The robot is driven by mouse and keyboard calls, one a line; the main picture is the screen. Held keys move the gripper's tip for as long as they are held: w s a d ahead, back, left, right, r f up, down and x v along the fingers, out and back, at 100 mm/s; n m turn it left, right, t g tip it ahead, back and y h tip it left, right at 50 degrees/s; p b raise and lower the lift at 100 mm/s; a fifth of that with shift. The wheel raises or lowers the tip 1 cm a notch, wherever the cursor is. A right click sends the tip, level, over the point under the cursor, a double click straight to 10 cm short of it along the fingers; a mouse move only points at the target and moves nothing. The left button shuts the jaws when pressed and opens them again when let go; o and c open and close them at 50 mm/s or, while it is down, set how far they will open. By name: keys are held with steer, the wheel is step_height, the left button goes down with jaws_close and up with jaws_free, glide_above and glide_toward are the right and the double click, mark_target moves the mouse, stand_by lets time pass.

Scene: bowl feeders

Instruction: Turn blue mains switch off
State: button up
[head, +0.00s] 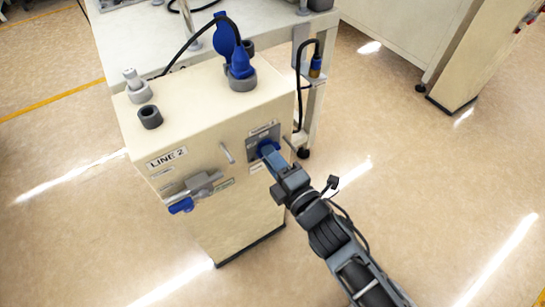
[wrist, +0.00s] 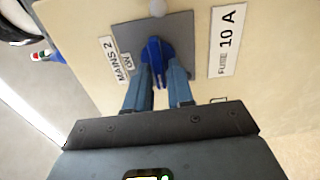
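The blue mains switch (wrist: 155,52) sits on a grey square plate (wrist: 182,30) on the front of the cream cabinet. A label reading "MAINS 2" with "ON" (wrist: 126,59) is left of it in the wrist view. In the head view the switch (head: 267,148) is partly hidden by my gripper (head: 271,158). In the wrist view my gripper's two blue-grey fingers (wrist: 160,80) are apart, one on each side of the switch's handle. I cannot tell whether they press on it.
The cabinet (head: 215,120) marked "LINE 2" (head: 167,158) has a blue-ended lever (head: 182,205) at lower left. A blue plug (head: 241,68) and cable stand on its top. A "FUSE 10 A" label (wrist: 227,40) is beside the switch plate. Open floor (head: 440,190) lies at right.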

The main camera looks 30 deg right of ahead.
steer(key=shift+o, duration=1.3)
steer(key=s, duration=0.7)
steer(key=shift+s, duration=0.4)
